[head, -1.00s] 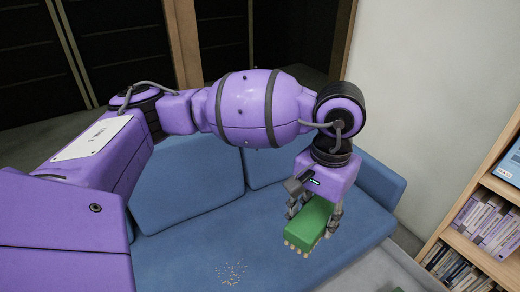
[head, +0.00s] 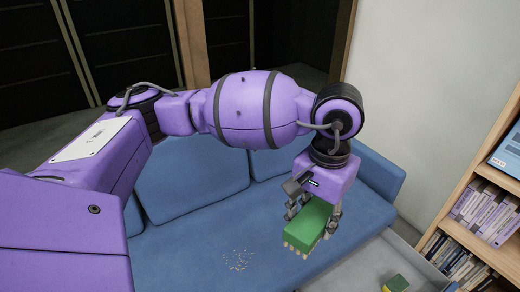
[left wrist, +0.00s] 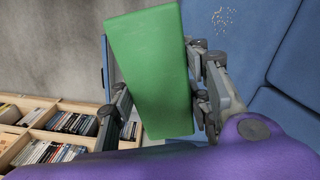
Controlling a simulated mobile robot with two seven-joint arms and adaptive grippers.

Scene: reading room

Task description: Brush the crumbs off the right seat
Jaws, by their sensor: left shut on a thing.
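My left gripper (head: 314,218) is shut on a green brush (head: 307,224) with pale bristle tufts along its lower edge. It holds the brush over the right part of the blue sofa seat (head: 190,250); I cannot tell whether the bristles touch the seat. The brush's green top (left wrist: 150,70) fills the middle of the left wrist view, between the fingers. A loose patch of pale crumbs (head: 238,260) lies on the seat, left of and apart from the brush. The crumbs also show at the top of the left wrist view (left wrist: 223,17). My right gripper is not in view.
Blue back cushions (head: 190,180) stand behind the seat, and an armrest (head: 378,178) closes its right end. A wooden bookshelf (head: 470,232) stands at the right. A small green and yellow object (head: 396,284) lies on a grey surface at the lower right.

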